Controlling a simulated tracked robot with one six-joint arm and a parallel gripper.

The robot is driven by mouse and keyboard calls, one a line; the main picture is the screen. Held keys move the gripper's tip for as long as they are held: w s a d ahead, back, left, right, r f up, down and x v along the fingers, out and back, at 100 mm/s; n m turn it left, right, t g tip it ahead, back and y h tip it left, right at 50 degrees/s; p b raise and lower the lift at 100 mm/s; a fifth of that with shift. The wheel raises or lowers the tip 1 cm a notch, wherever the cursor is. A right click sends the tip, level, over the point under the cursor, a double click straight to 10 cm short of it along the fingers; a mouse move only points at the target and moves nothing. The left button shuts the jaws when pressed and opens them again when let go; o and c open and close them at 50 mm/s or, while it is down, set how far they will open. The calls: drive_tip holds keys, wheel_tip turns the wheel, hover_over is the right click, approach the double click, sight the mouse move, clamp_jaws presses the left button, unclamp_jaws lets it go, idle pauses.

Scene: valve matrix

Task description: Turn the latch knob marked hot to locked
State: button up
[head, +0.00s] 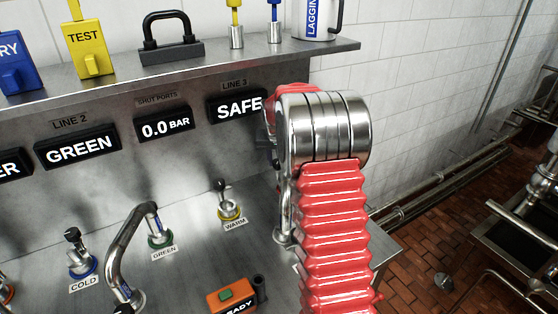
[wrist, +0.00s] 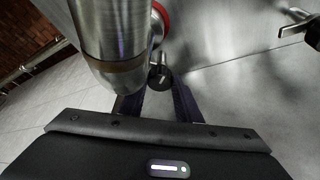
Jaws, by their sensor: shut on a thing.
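In the wrist view my gripper (wrist: 160,103) is shut on the dark round end of a latch knob (wrist: 159,78). A short metal stem runs from that end up toward a red ring (wrist: 163,18) on the steel panel, partly hidden by a large metal cylinder. The red ring fits the knob marked hot, but I see no hot label. In the head view my arm covers the gripper and this knob. Whether the knob stands at locked cannot be told.
Knobs labelled warm (head: 229,207), green (head: 157,232) and cold (head: 80,257) stand on the steel panel left of my arm. A bent metal handle (head: 125,250) rises between them. An orange box (head: 232,297) lies at the front. The display (head: 237,107) reads SAFE.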

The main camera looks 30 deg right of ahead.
idle(0.4)
drive_tip(key=o, duration=1.1)
drive_tip(key=shift+c, duration=0.2)
drive_tip(key=shift+r, duration=0.1)
drive_tip(key=v, duration=0.7)
drive_tip(key=shift+s+a, duration=0.1)
drive_tip(key=shift+a, duration=0.05)
